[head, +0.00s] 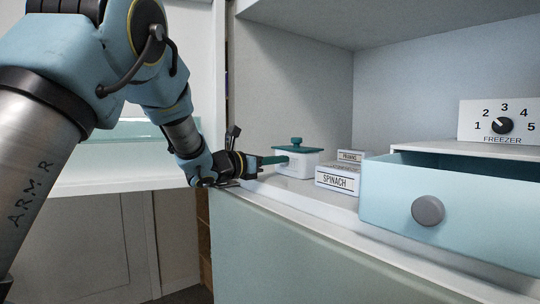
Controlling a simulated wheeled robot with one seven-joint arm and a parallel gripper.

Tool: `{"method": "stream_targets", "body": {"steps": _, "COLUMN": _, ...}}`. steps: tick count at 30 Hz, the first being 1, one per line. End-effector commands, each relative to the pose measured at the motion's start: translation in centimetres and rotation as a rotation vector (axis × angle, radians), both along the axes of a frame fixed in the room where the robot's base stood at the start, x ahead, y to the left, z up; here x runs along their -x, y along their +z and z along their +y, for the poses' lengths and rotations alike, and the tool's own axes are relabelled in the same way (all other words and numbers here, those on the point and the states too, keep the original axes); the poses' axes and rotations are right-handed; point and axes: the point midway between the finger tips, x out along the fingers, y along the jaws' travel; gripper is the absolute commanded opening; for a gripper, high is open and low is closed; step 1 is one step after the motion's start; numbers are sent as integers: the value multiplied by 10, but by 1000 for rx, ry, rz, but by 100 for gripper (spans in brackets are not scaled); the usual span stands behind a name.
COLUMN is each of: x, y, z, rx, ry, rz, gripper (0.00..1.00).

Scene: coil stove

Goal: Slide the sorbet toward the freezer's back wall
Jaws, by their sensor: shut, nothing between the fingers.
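A white tub with a teal lid and knob (297,157) stands upright on the left of the freezer floor. It carries no readable label, so I cannot confirm that it is the sorbet. My gripper (256,164) is shut and empty at the freezer's front left, just left of the tub. A short teal bar (273,160) spans the gap between gripper and tub; I cannot tell whether it belongs to the tub. The freezer's back wall (430,70) is pale and bare.
A white box marked SPINACH (338,179) lies right of the tub, with a smaller labelled box (350,156) behind it. A light blue drawer (470,213) with a grey knob juts out at right. A FREEZER dial panel (500,121) stands above the drawer.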

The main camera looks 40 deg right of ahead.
Motion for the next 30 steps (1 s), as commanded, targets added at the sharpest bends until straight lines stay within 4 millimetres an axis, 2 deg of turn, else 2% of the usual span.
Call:
{"method": "stream_targets", "body": {"steps": 11, "x": 0, "y": -1, "z": -2, "rx": 0, "ry": -1, "rz": 0, "gripper": 0}}
{"method": "stream_targets", "body": {"steps": 14, "x": 1, "y": -4, "z": -10, "rx": 0, "ry": -3, "rz": -1, "gripper": 0}}
{"method": "stream_targets", "body": {"steps": 17, "x": 2, "y": -8, "z": -26, "rx": 0, "ry": -5, "rz": -3, "gripper": 0}}
{"method": "stream_targets", "body": {"steps": 30, "x": 7, "y": -4, "z": -122, "rx": -1, "ry": -3, "rz": -2, "gripper": 0}}
